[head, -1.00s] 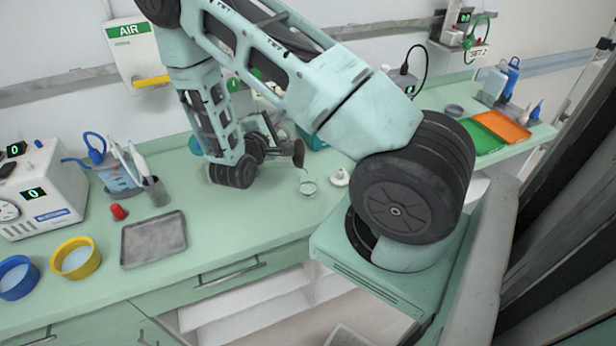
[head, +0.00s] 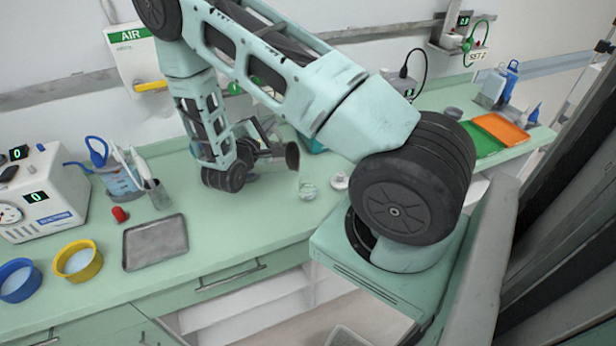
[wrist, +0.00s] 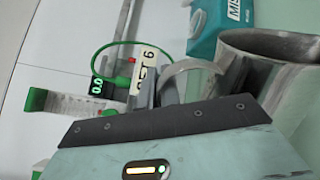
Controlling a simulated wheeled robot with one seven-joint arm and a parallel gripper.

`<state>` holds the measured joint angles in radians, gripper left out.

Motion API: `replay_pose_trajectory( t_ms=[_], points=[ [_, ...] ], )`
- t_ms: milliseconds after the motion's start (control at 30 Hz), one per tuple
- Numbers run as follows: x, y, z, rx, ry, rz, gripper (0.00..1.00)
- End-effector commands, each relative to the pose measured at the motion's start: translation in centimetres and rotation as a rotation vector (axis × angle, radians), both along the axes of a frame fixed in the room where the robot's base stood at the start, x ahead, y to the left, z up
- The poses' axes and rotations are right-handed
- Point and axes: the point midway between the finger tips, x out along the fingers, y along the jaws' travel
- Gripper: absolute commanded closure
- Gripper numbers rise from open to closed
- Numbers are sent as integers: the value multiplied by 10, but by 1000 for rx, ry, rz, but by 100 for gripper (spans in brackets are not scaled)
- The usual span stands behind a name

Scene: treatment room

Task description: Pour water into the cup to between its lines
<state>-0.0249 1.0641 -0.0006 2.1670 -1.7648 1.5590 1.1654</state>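A small clear cup (head: 308,191) stands on the green counter, below and slightly right of the jug; its lines and water level are too small to read. My gripper (head: 268,150) is above the counter, left of the cup, and appears shut on the handle of a metal jug (head: 292,156). The jug is tilted, its mouth toward the cup's side. In the wrist view the steel jug (wrist: 272,44) fills the right side, its handle at my gripper (wrist: 160,92). I cannot make out a stream of water, and the cup is not visible there.
A white lid-like item (head: 340,181) sits close right of the cup. A teal box (wrist: 208,28) stands behind the jug. A grey tray (head: 155,243), red item (head: 119,214) and yellow bowl (head: 78,262) are to the left. Counter between tray and cup is clear.

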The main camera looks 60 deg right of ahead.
Motion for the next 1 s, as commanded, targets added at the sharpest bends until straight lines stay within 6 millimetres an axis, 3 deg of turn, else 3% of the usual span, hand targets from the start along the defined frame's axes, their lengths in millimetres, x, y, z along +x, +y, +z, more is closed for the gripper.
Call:
replay_pose_trajectory(
  t_ms=[33,100,500,1000],
  points=[
    [8,3,18,-20,54,4,100],
    [15,4,24,-37,124,2,100],
    [25,6,17,-65,263,-2,100],
    [25,6,17,-66,270,-4,100]
  ],
)
